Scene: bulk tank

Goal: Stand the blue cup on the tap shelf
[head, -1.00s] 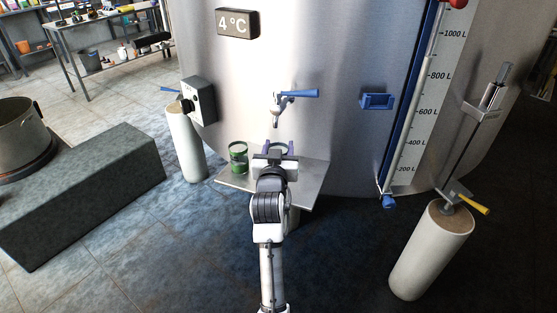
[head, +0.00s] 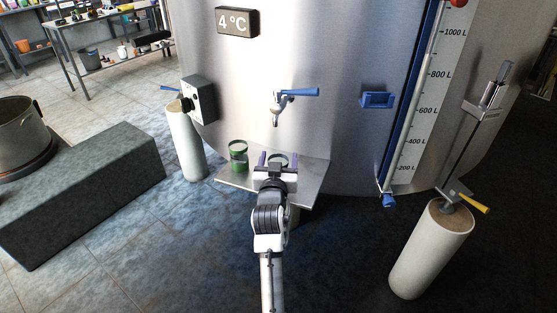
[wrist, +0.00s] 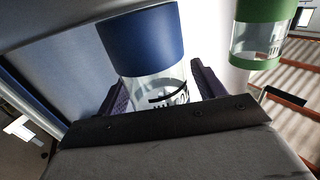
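The blue cup (wrist: 143,42) is in the wrist view, a clear cup with a blue band and dark marks, between the fingers. In the head view its rim (head: 278,156) shows between the fingertips, with the rest hidden by my gripper (head: 278,159). My gripper is open around the cup. The wrist view shows a gap beside the right finger (wrist: 207,80); contact at the left finger is unclear. The tap shelf (head: 312,178) is the metal plate under the tap (head: 280,98). The cup appears to stand upright on it; its base is hidden in the head view.
A green cup (head: 238,157) stands on the shelf to the left, close to my gripper, and also shows in the wrist view (wrist: 260,30). The tank wall (head: 330,120) is just behind. The shelf's right part is clear.

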